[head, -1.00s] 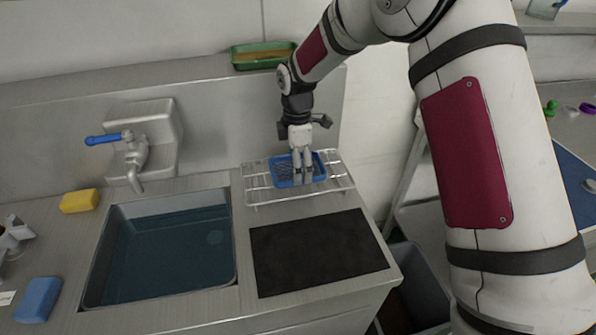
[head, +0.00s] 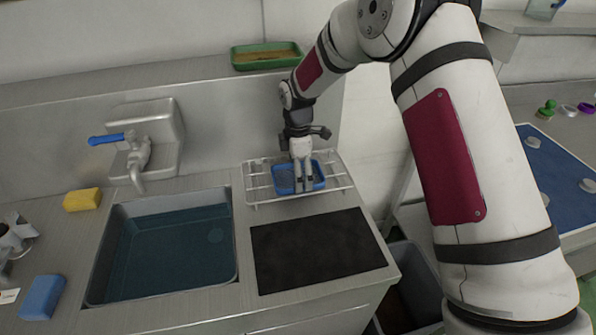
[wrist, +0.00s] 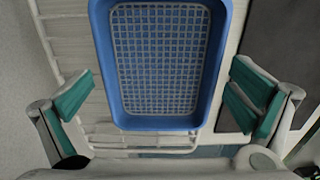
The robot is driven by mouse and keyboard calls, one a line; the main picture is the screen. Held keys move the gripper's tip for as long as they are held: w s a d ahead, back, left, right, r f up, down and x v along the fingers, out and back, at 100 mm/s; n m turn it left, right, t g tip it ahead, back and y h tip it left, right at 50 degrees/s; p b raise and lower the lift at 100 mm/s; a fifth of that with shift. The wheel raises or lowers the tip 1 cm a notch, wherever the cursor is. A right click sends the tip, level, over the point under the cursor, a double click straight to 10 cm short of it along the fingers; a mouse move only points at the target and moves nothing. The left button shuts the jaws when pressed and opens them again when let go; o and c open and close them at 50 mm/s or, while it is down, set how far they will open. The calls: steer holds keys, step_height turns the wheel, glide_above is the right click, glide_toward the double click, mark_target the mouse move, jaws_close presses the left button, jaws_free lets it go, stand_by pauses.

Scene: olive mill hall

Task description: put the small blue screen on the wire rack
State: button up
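The small blue screen (head: 286,187), a shallow tray with a mesh floor, lies on the wire rack (head: 340,180) beside the sink. In the wrist view the blue screen (wrist: 160,62) looks flat, with wires of the rack (wrist: 150,151) showing below and to its left. My gripper (head: 303,188) is over the near part of the screen. In the wrist view my gripper (wrist: 160,95) is open, its green-padded fingers standing apart from the screen's rim on both sides. Nothing is between the pads but the screen's near end.
A water-filled sink (head: 165,250) is left of the rack, with a tap (head: 137,160) behind it. A black mat (head: 315,250) lies in front of the rack. A green tray (head: 265,56) stands on the ledge behind. A yellow sponge (head: 82,200) and blue block (head: 42,297) are at left.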

step_height(320, 180, up, 12)
steer(key=b, duration=0.2)
steer(key=shift+r, duration=0.2)
steer(key=shift+s+r, duration=0.1)
steer(key=s+d+r+m+t, duration=0.3)
steer(key=s+d+r+m, duration=0.8)
steer(key=s+r, duration=0.45)
steer(key=s+d+f+m+t, duration=0.1)
steer(key=s+d+m, duration=0.2)
steer(key=s, duration=0.6)
steer(key=s+d+m+t, duration=0.1)
steer(key=s+d+m, duration=0.2)
steer(key=s+m, duration=0.3)
steer(key=shift+s+d+f, duration=0.25)
steer(key=shift+s+f, duration=0.15)
steer(key=shift+s, duration=1.1)
